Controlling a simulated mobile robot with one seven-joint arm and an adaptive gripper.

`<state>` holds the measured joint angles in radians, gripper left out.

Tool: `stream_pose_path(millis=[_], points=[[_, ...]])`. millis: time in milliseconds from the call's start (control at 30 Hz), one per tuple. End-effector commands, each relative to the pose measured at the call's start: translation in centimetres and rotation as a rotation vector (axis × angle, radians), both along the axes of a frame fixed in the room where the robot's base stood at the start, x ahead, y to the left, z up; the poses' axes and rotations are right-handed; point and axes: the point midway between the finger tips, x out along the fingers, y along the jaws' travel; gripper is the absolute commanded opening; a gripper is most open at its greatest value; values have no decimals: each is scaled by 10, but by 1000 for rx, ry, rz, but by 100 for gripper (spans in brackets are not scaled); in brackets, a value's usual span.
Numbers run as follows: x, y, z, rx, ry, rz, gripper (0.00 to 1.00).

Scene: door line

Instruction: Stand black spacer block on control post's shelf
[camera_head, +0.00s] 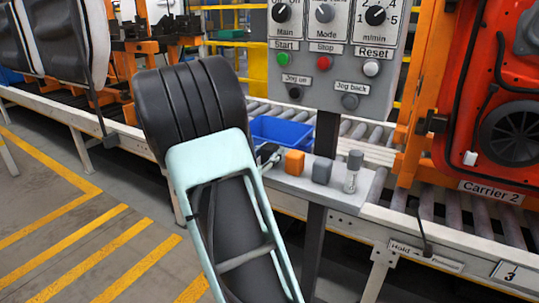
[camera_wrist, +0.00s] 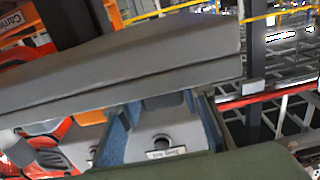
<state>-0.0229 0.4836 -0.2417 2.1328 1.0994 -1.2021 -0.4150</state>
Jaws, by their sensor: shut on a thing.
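The control post's shelf (camera_head: 345,201) is a light grey ledge below the button panel. My gripper (camera_head: 268,154) shows only in part beside my pale arm, low at the left end of the shelf. It is shut on a dark thing, which I take to be the black spacer block; it is mostly hidden, and I cannot tell whether it touches the shelf. An orange block (camera_head: 294,162), a grey block (camera_head: 322,170) and a grey-topped clear cylinder (camera_head: 353,170) stand on the shelf to the right. The wrist view is tilted and does not show the grip clearly.
The control panel (camera_head: 338,55) with knobs and buttons hangs above the shelf on a dark post (camera_head: 321,150). A blue bin (camera_head: 281,132) stands behind the gripper. The red Carrier 2 (camera_head: 500,90) is at the right, over the roller conveyor. Striped floor lies open at the left.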

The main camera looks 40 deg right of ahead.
Motion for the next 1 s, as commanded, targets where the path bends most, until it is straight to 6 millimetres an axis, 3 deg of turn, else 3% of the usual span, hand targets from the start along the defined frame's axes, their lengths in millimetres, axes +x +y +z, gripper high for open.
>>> stream_pose_path(millis=[333,367,500,867,1000], points=[[0,0,-4,-1,-1,0,6],[0,0,-3,0,-1,0,35],[0,0,-2,0,-1,0,49],[0,0,3,1,-2,0,49],[-7,21,2,2,1,5,49]])
